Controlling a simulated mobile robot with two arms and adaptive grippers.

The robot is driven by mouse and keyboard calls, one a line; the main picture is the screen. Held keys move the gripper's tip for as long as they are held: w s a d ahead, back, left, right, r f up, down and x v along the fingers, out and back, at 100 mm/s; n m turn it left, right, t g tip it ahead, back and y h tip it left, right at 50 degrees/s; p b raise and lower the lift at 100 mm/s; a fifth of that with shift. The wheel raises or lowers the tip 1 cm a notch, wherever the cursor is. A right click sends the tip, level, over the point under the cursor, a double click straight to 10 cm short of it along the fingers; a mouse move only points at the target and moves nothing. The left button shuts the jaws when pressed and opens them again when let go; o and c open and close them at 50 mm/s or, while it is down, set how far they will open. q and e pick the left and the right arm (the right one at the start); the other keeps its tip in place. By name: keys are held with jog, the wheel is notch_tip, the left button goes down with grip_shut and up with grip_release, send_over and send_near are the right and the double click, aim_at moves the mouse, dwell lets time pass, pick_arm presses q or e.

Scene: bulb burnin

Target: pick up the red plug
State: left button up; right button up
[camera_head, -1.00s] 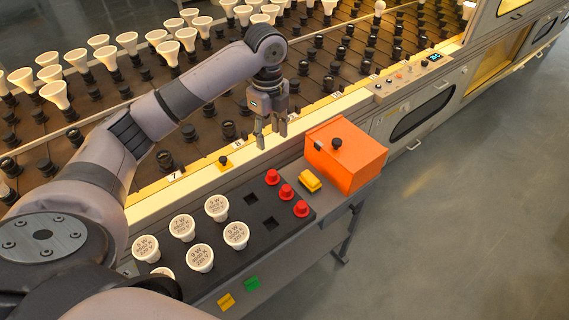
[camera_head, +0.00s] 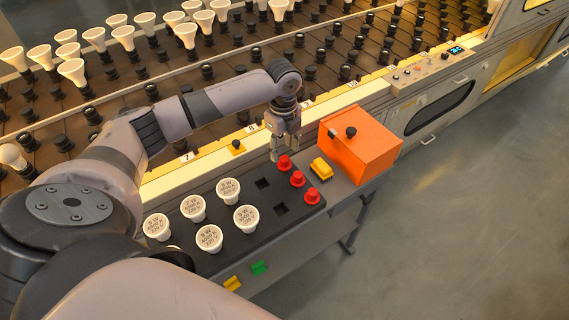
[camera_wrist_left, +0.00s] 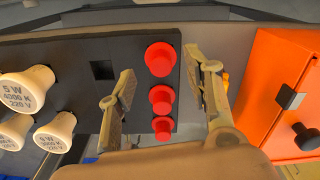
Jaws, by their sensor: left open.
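Three red plugs stand in a row at the right end of the black tray (camera_head: 262,223): the far plug (camera_head: 285,162), the middle plug (camera_head: 297,179) and the near plug (camera_head: 312,198). My left gripper (camera_head: 285,155) is open and empty, pointing down just above the far plug. In the left wrist view the row of plugs (camera_wrist_left: 161,99) shows between the two spread fingers of the left gripper (camera_wrist_left: 160,65). No finger visibly touches a plug. My right gripper is not in view.
A yellow block (camera_head: 321,168) and an orange box (camera_head: 360,145) with a black knob stand right of the plugs. Several white bulbs (camera_head: 193,207) sit in the tray's left part. Empty square holes lie between. Behind runs a conveyor rail (camera_head: 335,104) with sockets and bulbs.

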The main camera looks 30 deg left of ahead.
aim_at(285, 158)
pick_arm(q)
jog(key=f, duration=0.4)
jog(key=shift+s+d+f, duration=0.1)
jog(key=shift+d+f, duration=0.05)
jog(key=shift+d, duration=0.15)
jog(key=shift+c, duration=0.3)
jog(key=c, duration=1)
